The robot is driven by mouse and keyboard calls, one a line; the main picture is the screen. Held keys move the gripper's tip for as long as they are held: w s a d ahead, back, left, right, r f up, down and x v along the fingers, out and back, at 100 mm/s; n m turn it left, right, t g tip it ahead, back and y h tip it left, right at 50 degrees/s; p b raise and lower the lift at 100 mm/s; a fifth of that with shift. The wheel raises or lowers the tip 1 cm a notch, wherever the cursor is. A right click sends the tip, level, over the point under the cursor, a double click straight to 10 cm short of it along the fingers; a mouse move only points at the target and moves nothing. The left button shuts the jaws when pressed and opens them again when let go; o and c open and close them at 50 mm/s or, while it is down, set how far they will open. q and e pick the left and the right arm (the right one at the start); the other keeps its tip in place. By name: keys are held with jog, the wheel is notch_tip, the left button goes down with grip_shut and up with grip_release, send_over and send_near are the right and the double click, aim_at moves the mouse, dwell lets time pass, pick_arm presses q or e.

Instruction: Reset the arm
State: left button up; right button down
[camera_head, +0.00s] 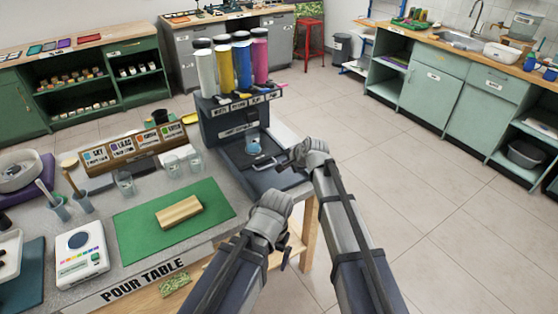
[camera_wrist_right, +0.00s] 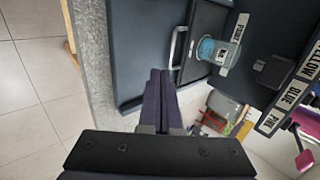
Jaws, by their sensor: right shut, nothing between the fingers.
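My right gripper (camera_head: 284,162) is in front of the dark dispenser station, at its lower tray. In the right wrist view its two dark fingers (camera_wrist_right: 160,76) are pressed together, with nothing between them. The fingertips are close to a silver handle (camera_wrist_right: 178,47) on the tray; I cannot tell whether they touch it. My left gripper (camera_head: 284,263) is low, off the front right side of the pour table. Its fingers are small and dark there, and their opening cannot be made out.
The dispenser (camera_head: 208,122) bears several coloured tubes. A cup with blue contents (camera_wrist_right: 206,49) stands in its bay. The pour table (camera_head: 98,222) carries a green mat (camera_head: 137,235), a wooden block (camera_head: 179,212), a scale (camera_head: 81,255) and beakers. The floor to the right (camera_head: 430,205) is clear.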

jog(key=shift+s+d+r, duration=0.2)
jog(key=shift+r, duration=0.1)
jog(key=s+d+f+n+g+h, duration=0.3)
jog(key=s+d+n, duration=0.2)
jog(key=s+d, duration=0.65)
jog(key=s+d+f+n+g+h, duration=0.25)
jog(key=s+d+n, duration=0.4)
jog(key=s, duration=0.85)
jog(key=s+a+n+g, duration=0.1)
jog(key=s+a+n, duration=0.2)
jog(key=a, duration=0.6)
jog(key=shift+s+r+h, duration=0.15)
jog(key=shift+s+h, duration=0.2)
jog(key=shift+s, duration=0.8)
